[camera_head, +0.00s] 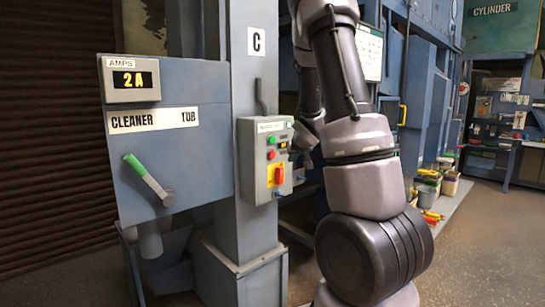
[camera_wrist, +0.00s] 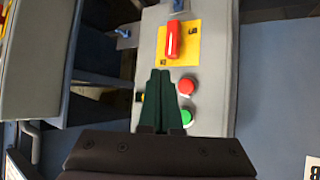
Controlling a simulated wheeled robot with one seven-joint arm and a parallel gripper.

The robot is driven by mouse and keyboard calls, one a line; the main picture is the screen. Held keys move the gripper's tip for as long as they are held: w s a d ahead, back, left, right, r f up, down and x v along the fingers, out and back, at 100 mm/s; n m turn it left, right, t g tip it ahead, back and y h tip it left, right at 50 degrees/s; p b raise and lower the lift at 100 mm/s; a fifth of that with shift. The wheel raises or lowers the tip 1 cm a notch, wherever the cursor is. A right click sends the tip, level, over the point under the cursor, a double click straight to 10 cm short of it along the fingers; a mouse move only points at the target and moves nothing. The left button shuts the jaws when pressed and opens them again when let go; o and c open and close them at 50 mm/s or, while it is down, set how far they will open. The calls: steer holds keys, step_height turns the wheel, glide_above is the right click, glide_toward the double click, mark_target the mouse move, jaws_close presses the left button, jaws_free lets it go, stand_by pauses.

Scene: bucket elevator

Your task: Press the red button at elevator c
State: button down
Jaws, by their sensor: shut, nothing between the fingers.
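The elevator's grey control box (camera_head: 265,160) is mounted on a blue column under a sign with the letter C (camera_head: 256,42). On its face the round red button (camera_head: 271,155) sits below a green button (camera_head: 271,140). In the wrist view the picture is turned, and the red button (camera_wrist: 186,86) is just right of my gripper's fingertips (camera_wrist: 160,72), with the green button (camera_wrist: 186,117) near it. My gripper is shut and empty in front of the box face. Whether it touches the face I cannot tell. In the head view my arm mostly hides my gripper.
A red rotary switch (camera_head: 278,176) on a yellow plate (camera_wrist: 160,57) is on the same box, close to the buttons. A blue Cleaner Tub cabinet (camera_head: 170,165) with a green-handled lever (camera_head: 148,180) stands left. Open floor (camera_head: 480,240) lies at right.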

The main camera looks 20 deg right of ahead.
glide_toward(275, 156)
steer(key=shift+w+d+f, duration=0.2)
steer(key=shift+w+f, duration=0.35)
steer(key=shift+f, duration=0.1)
steer(key=shift+w+d+f, duration=0.25)
steer(key=shift+w+f, duration=0.3)
steer(key=shift+f, duration=0.15)
steer(key=shift+w+d+f, duration=0.2)
steer(key=shift+w+f, duration=0.35)
steer(key=shift+f, duration=0.1)
steer(key=shift+w, duration=0.1)
stand_by(0.3)
steer(key=shift+w+a, duration=0.15)
steer(key=shift+w, duration=0.15)
steer(key=shift+w+a, duration=0.15)
steer(key=shift+w, duration=0.3)
stand_by(0.7)
stand_by(0.3)
steer(key=shift+s+d, duration=0.25)
steer(key=shift+s, duration=0.55)
steer(key=shift+s+d, duration=0.3)
steer(key=shift+s, duration=0.5)
steer(key=shift+s+d, duration=0.3)
steer(key=shift+s, duration=0.5)
steer(key=shift+s+d, duration=0.3)
steer(key=shift+s, duration=0.5)
